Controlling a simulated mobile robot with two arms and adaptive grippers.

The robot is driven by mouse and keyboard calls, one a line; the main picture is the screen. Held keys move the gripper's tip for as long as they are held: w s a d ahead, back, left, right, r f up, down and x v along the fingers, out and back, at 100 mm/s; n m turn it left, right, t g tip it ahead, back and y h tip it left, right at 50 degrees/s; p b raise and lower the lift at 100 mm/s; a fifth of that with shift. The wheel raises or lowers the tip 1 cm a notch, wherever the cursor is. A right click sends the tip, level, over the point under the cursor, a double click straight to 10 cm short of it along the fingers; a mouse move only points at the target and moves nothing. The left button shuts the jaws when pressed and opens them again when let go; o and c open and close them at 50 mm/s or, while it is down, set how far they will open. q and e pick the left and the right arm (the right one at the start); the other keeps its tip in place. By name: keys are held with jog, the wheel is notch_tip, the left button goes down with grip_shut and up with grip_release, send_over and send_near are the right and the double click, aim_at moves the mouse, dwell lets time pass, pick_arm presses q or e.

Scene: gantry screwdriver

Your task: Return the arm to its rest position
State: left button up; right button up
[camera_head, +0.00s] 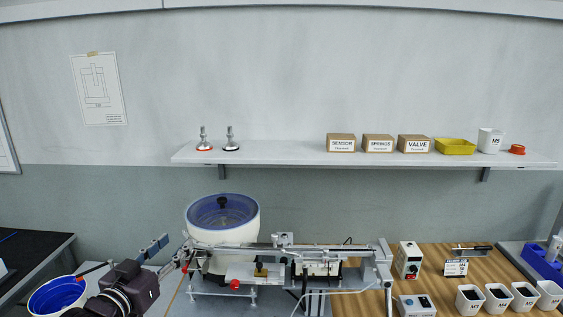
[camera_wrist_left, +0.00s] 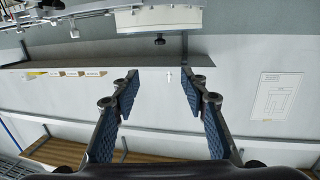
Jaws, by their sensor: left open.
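My left gripper (camera_head: 155,247) is at the lower left of the head view, its blue-padded fingers raised toward the left end of the gantry rail (camera_head: 310,248). Part of its wrist and arm shows at the bottom edge. In the left wrist view the two fingers (camera_wrist_left: 160,88) stand wide apart with nothing between them. I cannot tell whether the fingers are clear of the gantry's left end. My right gripper is in neither view.
A white feeder bowl (camera_head: 223,236) stands behind the gantry. A blue-lined bowl (camera_head: 58,296) is beside my left wrist. A wall shelf (camera_head: 290,156) holds boxes. On the wooden bench are a control box (camera_head: 408,260) and several white bins (camera_head: 469,301).

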pick_arm(q)
jog(key=s+d+f+g+y, duration=0.1)
jog(key=s+d+f+g, duration=0.15)
jog(key=s+f, duration=0.7)
jog(key=s+d+f+g+y, duration=0.15)
jog(key=s+f+g, duration=0.25)
jog(key=s+f, duration=0.55)
jog(key=s+d+f+g+y, duration=0.1)
jog(key=s+f+g, duration=0.4)
jog(key=s, duration=0.5)
jog(key=s+f+g, duration=0.2)
jog(key=s+f, duration=0.4)
jog(key=s, duration=0.4)
notch_tip(320, 180, down, 26)
jog(key=s+g, duration=0.1)
jog(key=s, duration=0.1)
jog(key=s+a+f+g, duration=0.1)
jog(key=s+a+f, duration=0.2)
jog(key=s+f, duration=1.3)
jog(key=shift+s+f+b, duration=0.3)
jog(key=shift+s+f, duration=0.05)
jog(key=shift+s, duration=0.1)
jog(key=shift+g+y, duration=0.25)
